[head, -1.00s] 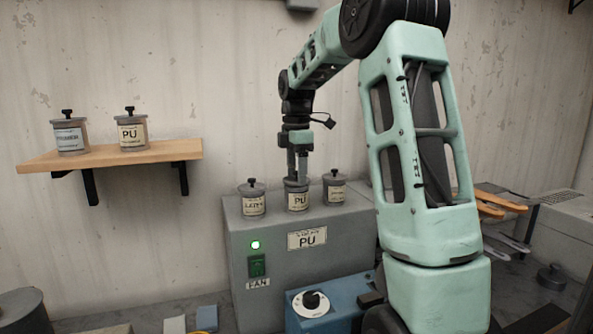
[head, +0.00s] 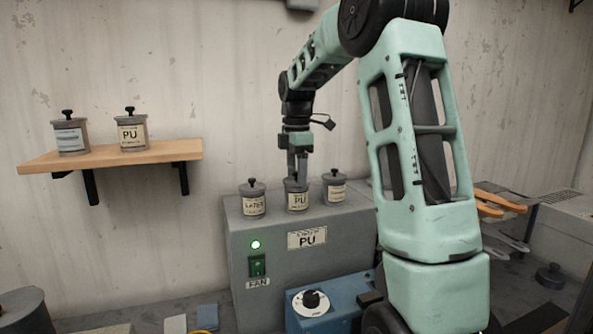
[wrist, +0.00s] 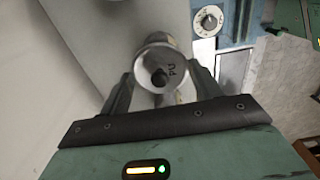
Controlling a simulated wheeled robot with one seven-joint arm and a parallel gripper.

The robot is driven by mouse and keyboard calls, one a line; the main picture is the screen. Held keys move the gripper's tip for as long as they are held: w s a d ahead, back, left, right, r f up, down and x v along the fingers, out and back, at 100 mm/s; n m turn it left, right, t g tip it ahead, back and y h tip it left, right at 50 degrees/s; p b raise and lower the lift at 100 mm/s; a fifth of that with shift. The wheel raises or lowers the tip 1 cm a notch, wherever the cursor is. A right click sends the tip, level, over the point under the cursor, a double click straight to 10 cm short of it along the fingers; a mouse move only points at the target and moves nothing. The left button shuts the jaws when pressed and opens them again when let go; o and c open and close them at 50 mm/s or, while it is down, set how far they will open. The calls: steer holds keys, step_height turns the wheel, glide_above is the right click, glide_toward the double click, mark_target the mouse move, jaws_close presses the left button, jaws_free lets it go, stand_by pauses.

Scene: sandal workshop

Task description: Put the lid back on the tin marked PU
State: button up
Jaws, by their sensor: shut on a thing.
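A small grey tin with a cream PU label (head: 298,201) stands on top of a grey cabinet, between two other lidded tins. My gripper (head: 297,178) points down at the top of this tin.
Lidded tins stand close on the left (head: 253,202) and right (head: 336,189). The grey cabinet (head: 270,232) bears a PU plate and a lit green lamp. A wooden shelf (head: 60,165) is at left. A dark knobbed disc (head: 550,277) lies on the bench at right.

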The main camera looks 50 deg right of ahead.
stand_by(0.3)
steer(key=o, duration=1.3)
steer(key=shift+r+p, duration=3.3)
steer(key=shift+r, duration=0.25)
jaws_close()
